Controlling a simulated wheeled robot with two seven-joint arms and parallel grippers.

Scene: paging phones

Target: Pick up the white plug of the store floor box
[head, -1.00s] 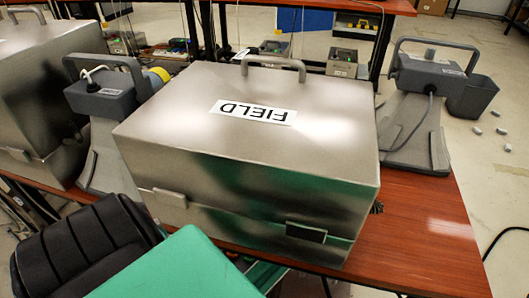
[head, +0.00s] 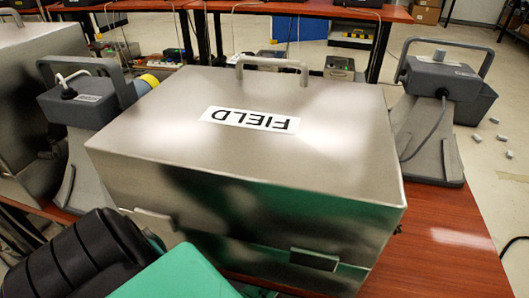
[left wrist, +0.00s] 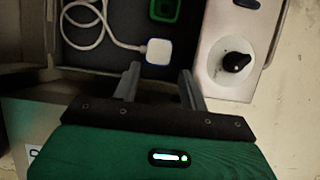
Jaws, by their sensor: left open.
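In the left wrist view, the white plug (left wrist: 158,51) lies in a dark-floored box (left wrist: 118,60), with its white cable looping away to the left. My left gripper (left wrist: 162,78) is open, its two fingers pointing toward the plug. The plug is just beyond the fingertips, roughly between their lines, and nothing is between the fingers. I cannot tell the height gap. In the head view the plug and the left gripper's fingers are hidden. My right gripper is in neither view.
A green item (left wrist: 165,9) lies beside the plug, and a pale panel with a black knob (left wrist: 236,62) stands to the right. In the head view a large metal case marked FIELD (head: 240,170) fills the table (head: 450,235). Grey handled units (head: 440,75) stand at both sides.

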